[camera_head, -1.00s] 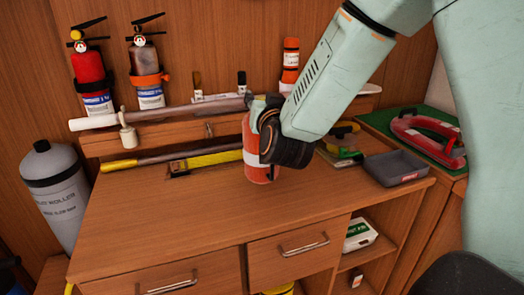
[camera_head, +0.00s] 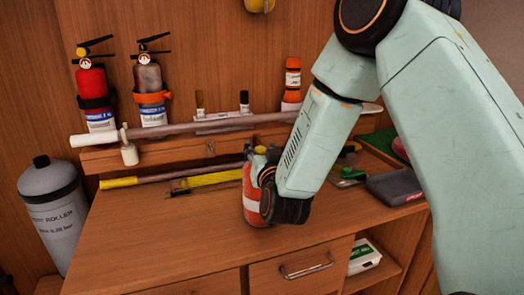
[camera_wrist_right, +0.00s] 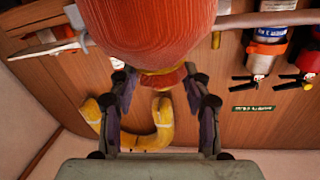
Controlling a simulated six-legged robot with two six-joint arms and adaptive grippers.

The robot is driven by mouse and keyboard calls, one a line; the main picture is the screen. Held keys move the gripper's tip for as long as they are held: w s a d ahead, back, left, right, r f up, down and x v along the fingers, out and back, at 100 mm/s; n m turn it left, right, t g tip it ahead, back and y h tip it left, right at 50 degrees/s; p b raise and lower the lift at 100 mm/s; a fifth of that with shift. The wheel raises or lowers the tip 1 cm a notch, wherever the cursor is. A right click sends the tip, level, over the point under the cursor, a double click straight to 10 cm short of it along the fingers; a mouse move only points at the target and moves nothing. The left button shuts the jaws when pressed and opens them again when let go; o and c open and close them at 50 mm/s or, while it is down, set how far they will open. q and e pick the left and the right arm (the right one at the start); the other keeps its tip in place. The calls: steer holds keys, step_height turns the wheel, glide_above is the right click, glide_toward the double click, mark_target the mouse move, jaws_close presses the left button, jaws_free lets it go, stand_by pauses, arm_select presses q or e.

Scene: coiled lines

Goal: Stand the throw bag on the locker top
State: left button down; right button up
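The throw bag (camera_head: 252,203) is red-orange with a pale band and a yellow top. It is nearly upright over the middle of the wooden locker top (camera_head: 160,230), its base at or very close to the surface; I cannot tell if it touches. My right gripper (camera_head: 264,172) is at its upper part, shut on it from the right, and hides its right side. In the right wrist view the bag (camera_wrist_right: 150,30) fills the top middle, with the fingers (camera_wrist_right: 160,88) on both sides of its narrow end. My left gripper is not in view.
Behind the bag lie a yellow-ended pole (camera_head: 150,178) and a yellow tool (camera_head: 210,180). A grey tray (camera_head: 394,187) sits at right. Fire extinguishers (camera_head: 96,95) hang on the wall, and a grey cylinder (camera_head: 52,205) stands left. The left and front of the top are clear.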

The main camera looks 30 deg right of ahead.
steer(key=shift+o, duration=1.1)
steer(key=shift+s+r, duration=0.15)
steer(key=shift+s, duration=0.15)
steer(key=shift+w+a+f, duration=0.1)
steer(key=shift+w+f, duration=0.1)
steer(key=shift+w, duration=0.25)
steer(key=shift+p+v, duration=0.95)
steer(key=shift+v, duration=5.2)
steer(key=s+a+f+n+g+y, duration=0.2)
steer(key=s+f+g, duration=0.25)
steer(key=f, duration=0.65)
steer(key=s+a+f+n+g+y, duration=0.15)
steer(key=s+f+g, duration=0.3)
steer(key=f, duration=0.75)
steer(key=s+a+f+n+g+y, duration=0.1)
steer(key=s+a+f+g, duration=0.1)
steer(key=s+f, duration=0.4)
steer(key=s+a+f+n+g+y, duration=0.1)
steer(key=s+f+g, duration=0.4)
steer(key=s, duration=0.9)
steer(key=shift+s+a+f+n+g+y, duration=0.15)
steer(key=shift+a+f+n+g+y, duration=0.25)
steer(key=shift+a+y, duration=0.5)
